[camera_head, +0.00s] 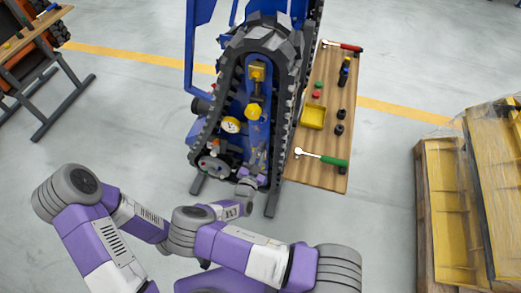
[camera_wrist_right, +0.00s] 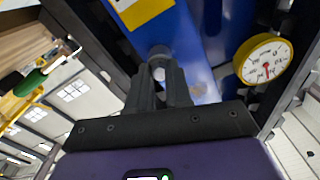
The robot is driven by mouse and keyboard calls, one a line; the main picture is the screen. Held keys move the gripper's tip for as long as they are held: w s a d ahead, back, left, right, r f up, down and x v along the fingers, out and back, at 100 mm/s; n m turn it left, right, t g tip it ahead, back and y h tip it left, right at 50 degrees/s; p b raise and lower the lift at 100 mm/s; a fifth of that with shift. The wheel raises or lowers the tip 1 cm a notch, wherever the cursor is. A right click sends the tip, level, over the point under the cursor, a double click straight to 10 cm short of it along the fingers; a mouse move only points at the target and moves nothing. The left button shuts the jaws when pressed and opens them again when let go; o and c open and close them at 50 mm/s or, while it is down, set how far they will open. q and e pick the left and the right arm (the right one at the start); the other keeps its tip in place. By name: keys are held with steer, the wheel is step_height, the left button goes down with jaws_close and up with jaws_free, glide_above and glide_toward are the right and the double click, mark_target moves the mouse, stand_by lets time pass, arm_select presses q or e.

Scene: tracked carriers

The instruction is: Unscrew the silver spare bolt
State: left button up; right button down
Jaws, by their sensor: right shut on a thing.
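The silver spare bolt (camera_wrist_right: 158,67) shows in the right wrist view as a small grey-silver round head against the blue frame of the tracked carrier (camera_head: 258,135). My right gripper (camera_wrist_right: 160,82) is shut on it, with dark fingertips on both sides. In the head view my right gripper (camera_head: 254,174) is at the low front end of the carrier, between its tracks. The bolt is too small and covered to make out there. My left arm bends in from the left, but its gripper does not show.
A white-faced gauge (camera_head: 231,125) with a yellow rim sits close beside my right gripper. A wooden bench (camera_head: 322,175) right of the carrier holds a green-handled ratchet (camera_head: 322,158), a yellow tray (camera_head: 313,116) and small parts. Yellow crates (camera_head: 447,210) stand far right.

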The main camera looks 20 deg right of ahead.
steer(key=n, duration=0.3)
steer(key=shift+r, duration=0.1)
steer(key=c, duration=1.2)
jaws_free()
